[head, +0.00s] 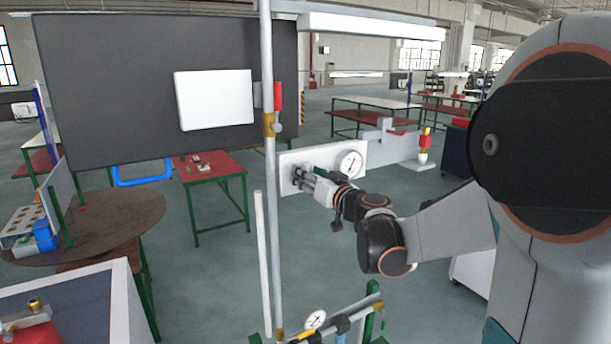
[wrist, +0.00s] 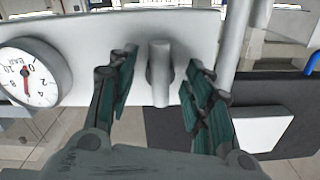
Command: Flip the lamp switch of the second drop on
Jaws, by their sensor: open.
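My gripper (head: 298,177) is open in front of the left part of a pale upright board (head: 378,154). In the wrist view its two green-padded fingers (wrist: 160,72) stand either side of a short grey cylindrical peg (wrist: 160,68) on the board (wrist: 85,32). A gap shows between the peg and each finger; the fingers hold nothing. In the head view my gripper hides the peg. A round white gauge (head: 350,164) sits on the board beside my gripper; it also shows in the wrist view (wrist: 30,75). I cannot tell which part is the lamp switch.
A vertical pipe (head: 271,215) with a red handle (head: 278,97) stands left of my gripper. A long lamp (head: 366,27) hangs above. A red-topped table (head: 213,166) and a round brown table (head: 110,215) stand left. A second gauge (head: 315,319) is low in front.

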